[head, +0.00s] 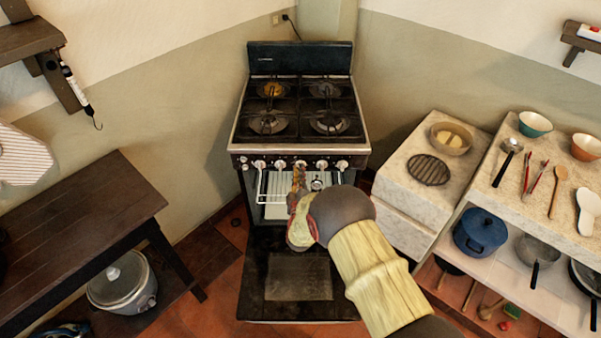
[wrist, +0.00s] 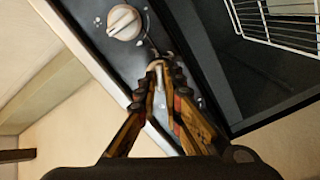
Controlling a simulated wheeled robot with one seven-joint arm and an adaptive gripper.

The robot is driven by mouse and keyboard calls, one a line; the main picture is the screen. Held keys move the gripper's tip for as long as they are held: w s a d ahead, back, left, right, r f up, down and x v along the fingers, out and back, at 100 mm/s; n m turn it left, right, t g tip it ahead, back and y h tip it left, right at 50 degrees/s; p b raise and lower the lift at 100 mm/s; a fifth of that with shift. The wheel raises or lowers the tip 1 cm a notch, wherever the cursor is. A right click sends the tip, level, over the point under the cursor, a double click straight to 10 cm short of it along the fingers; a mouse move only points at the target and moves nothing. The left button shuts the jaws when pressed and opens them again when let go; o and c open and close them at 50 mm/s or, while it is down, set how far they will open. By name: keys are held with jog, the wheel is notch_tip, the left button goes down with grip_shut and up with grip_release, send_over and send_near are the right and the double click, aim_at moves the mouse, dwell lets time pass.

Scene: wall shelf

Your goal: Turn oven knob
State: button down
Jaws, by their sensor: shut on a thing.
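The stove (head: 298,110) stands in the corner in the head view, with a row of white knobs (head: 260,164) along its front panel. My gripper (head: 299,172) reaches the panel near the middle of the row. In the wrist view my gripper (wrist: 160,72) has its fingertips close together on a pale knob (wrist: 158,68), which the fingers mostly hide. Another white knob (wrist: 124,22) is free on the panel beside it. The oven door (head: 300,280) hangs open below, and a wire rack (wrist: 282,20) shows inside the oven.
A dark wooden table (head: 85,215) stands at the left, with a rice cooker (head: 122,284) under it. Stone counters (head: 405,185) with bowls and utensils stand at the right. The lowered oven door takes up the floor before the stove.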

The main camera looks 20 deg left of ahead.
jog(key=c, duration=1.9)
grip_release()
jog(key=shift+s, duration=0.1)
jog(key=v, duration=1.1)
jog(key=shift+s+d, duration=0.15)
jog(key=shift+s, duration=0.2)
jog(key=c, duration=0.3)
jog(key=c, duration=0.4)
grip_shut()
